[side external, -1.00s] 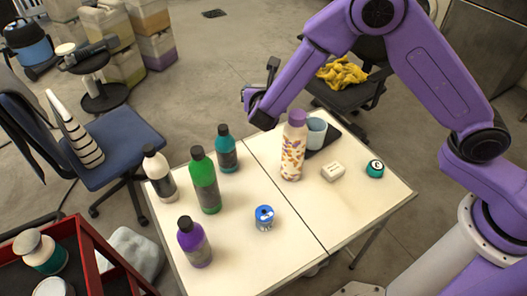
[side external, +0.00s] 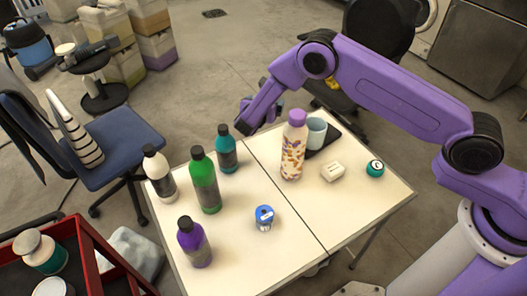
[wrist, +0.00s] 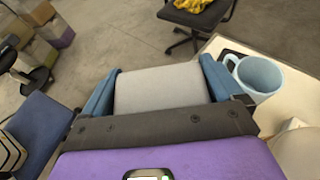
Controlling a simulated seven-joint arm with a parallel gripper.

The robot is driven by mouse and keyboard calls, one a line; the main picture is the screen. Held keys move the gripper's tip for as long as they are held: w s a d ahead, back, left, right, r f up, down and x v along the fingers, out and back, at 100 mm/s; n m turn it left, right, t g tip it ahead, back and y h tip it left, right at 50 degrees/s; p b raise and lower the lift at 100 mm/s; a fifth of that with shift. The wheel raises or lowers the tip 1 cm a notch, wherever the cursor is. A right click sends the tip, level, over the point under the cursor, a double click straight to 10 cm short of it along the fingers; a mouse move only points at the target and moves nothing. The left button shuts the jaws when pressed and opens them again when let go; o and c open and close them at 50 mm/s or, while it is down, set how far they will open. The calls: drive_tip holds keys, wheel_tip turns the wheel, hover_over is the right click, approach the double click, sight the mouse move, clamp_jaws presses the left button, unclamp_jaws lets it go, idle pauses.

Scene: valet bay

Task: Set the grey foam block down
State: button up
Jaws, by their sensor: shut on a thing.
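The grey foam block (wrist: 160,75) is between the two blue fingers of my gripper (wrist: 158,90) in the wrist view, and the fingers are shut on it. In the side view my gripper (side external: 246,124) is near the far edge of the white table (side external: 322,209), left of the patterned bottle and close to the teal bottle. The block cannot be made out in the side view. I cannot tell how high it is above the table.
A patterned bottle with a purple cap (side external: 293,150), a light blue mug (side external: 316,134), a whitish bar (side external: 332,172) and a teal tin (side external: 375,168) stand on the right. Green (side external: 205,182), teal (side external: 227,152), white (side external: 158,175) and purple (side external: 194,244) bottles and a blue can (side external: 264,218) stand left.

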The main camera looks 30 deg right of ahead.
sight(265, 148)
wheel_tip(265, 148, down, 17)
drive_tip(key=shift+r, duration=0.1)
idle(0.8)
drive_tip(key=shift+f, duration=0.2)
drive_tip(key=o, duration=0.7)
drive_tip(key=shift+r, duration=0.15)
drive_tip(key=shift+s+a+r, duration=0.15)
drive_tip(key=shift+a, duration=0.1)
drive_tip(key=v, duration=1.1)
drive_tip(key=shift+s+a, duration=0.15)
drive_tip(key=shift+s, duration=0.05)
